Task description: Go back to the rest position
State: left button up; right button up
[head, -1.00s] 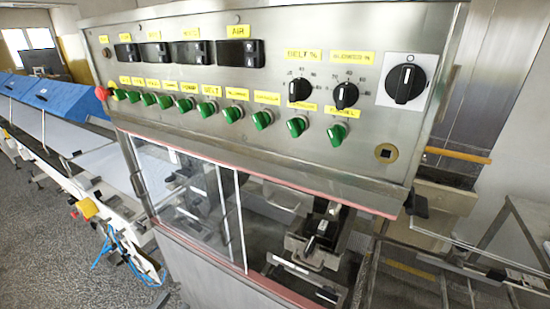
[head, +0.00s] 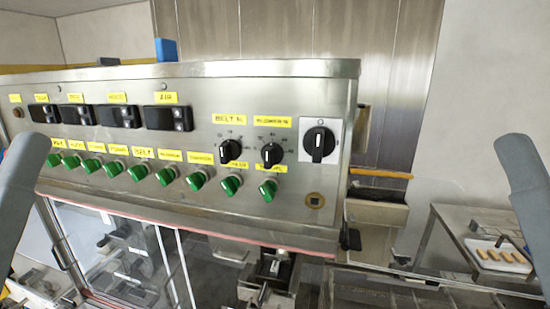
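Grey links of my two arms rise at the left and right edges of the head view. Neither gripper shows; both are outside the picture. The steel control panel (head: 100,85) of the enrober fills the middle, with green knobs, yellow labels and dark displays. I cannot see whether either gripper holds anything.
Below the panel is a clear-windowed housing (head: 110,255) with machine parts inside. At the right, a steel table (head: 450,215) bears a white tray (head: 478,246) with several orange-brown pieces. A mesh or grated conveyor bed (head: 400,297) lies at the lower right.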

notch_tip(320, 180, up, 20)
jog(key=p, duration=1.6)
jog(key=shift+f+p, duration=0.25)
jog(key=shift+p, duration=0.15)
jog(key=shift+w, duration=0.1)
